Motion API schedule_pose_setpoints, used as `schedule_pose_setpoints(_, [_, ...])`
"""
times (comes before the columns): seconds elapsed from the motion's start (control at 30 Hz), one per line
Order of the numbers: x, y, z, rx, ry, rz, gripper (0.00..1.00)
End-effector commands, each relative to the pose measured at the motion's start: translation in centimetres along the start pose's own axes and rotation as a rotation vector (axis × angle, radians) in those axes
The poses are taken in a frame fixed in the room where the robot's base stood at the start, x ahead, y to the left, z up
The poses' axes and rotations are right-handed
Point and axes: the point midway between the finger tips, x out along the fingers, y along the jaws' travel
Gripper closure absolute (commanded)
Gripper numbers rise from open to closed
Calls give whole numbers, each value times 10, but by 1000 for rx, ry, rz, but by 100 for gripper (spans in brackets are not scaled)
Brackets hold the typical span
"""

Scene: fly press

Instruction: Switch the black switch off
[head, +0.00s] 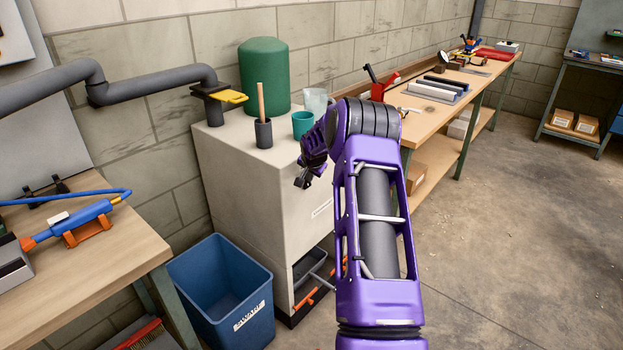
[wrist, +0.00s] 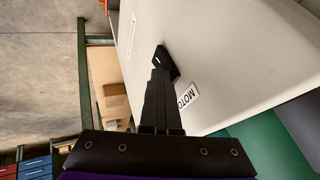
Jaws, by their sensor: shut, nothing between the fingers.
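The black switch (wrist: 168,61) shows in the wrist view on the pale face of the cabinet (wrist: 215,50), with a small white mark on it. A white label (wrist: 187,97), partly hidden and reading "MOTO", is beside it. My gripper (wrist: 160,72) is shut and empty. Its dark fingertips overlap the near edge of the switch in the wrist view; whether they touch it I cannot tell. In the head view my gripper (head: 301,182) is at the front of the cabinet (head: 240,190), and I cannot make out the switch there.
A green cylinder (head: 264,75), a dark cup (head: 263,133) and a teal cup (head: 302,124) stand on the cabinet, by a pipe with a yellow handle (head: 233,96). A blue bin (head: 220,290) stands at its left. Workbenches flank it. The floor at right is clear.

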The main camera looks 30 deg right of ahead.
Motion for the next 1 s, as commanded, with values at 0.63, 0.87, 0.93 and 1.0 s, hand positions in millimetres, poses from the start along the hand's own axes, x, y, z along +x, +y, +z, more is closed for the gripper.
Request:
schedule_pose_setpoints(0.63, [-13,-6,-7,2,1,-6,100])
schedule_pose_setpoints(0.87, [-13,-6,-7,2,1,-5,100])
schedule_pose_setpoints(0.93, [-13,-6,-7,2,1,-5,100])
schedule_pose_setpoints(1.0, [-13,-5,-7,2,1,-5,100])
